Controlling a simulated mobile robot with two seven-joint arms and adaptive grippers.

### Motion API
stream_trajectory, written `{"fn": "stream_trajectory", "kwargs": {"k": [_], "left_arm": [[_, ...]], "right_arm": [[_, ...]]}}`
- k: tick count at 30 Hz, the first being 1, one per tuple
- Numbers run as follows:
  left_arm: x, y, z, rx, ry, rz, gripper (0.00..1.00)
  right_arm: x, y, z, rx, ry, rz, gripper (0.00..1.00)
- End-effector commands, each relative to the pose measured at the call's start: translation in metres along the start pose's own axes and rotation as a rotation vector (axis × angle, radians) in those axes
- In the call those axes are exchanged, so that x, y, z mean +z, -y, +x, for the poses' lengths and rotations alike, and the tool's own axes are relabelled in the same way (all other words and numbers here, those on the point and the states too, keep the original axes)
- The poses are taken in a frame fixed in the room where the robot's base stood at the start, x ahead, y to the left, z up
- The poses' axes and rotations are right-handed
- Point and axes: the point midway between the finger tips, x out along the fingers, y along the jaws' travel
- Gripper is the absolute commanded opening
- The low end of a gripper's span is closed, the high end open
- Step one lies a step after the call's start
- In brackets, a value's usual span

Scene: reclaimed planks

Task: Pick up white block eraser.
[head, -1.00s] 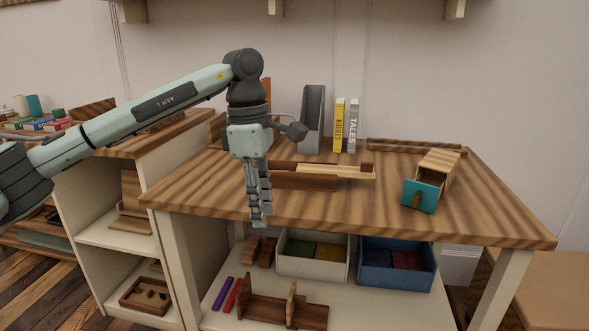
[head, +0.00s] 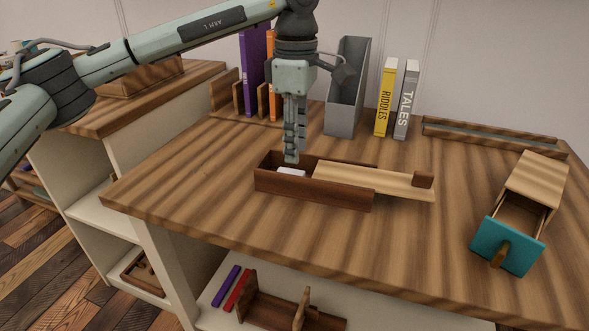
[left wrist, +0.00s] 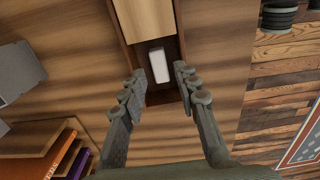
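The white block eraser (left wrist: 159,65) lies inside a dark wooden box (head: 315,196) with a pale sliding lid (head: 375,180) drawn partly off to the right. In the head view only a bit of the eraser (head: 291,171) shows above the box's front wall. My left gripper (head: 292,157) hangs pointing down over the open left end of the box. In the left wrist view the fingers of my left gripper (left wrist: 163,92) are spread wide, with nothing between them, and the eraser is just beyond their tips. My right gripper is not in view.
A small box with a teal-fronted drawer (head: 506,246) pulled out stands on the right of the wooden table (head: 190,190). A grey file holder (head: 341,118), a yellow book (head: 384,97) and a grey book (head: 406,99) stand behind. The table's front left is clear.

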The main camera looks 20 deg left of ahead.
Motion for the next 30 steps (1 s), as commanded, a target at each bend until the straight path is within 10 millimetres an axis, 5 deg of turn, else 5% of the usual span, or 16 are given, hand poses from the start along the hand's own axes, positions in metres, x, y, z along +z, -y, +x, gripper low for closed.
{"fn": "stream_trajectory", "kwargs": {"k": [12, 21, 28, 30], "left_arm": [[-0.006, -0.003, 0.056, -0.002, -0.001, 0.000, 0.31], [-0.005, -0.003, 0.062, 0.000, 0.000, 0.000, 0.31], [-0.005, -0.003, 0.062, 0.000, 0.000, 0.000, 0.02], [-0.005, -0.003, 0.062, 0.001, 0.000, 0.000, 0.00]], "right_arm": [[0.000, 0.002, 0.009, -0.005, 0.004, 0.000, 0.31], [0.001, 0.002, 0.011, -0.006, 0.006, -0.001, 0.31], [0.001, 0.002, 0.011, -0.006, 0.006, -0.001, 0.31], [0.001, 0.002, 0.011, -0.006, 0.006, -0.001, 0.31]]}}
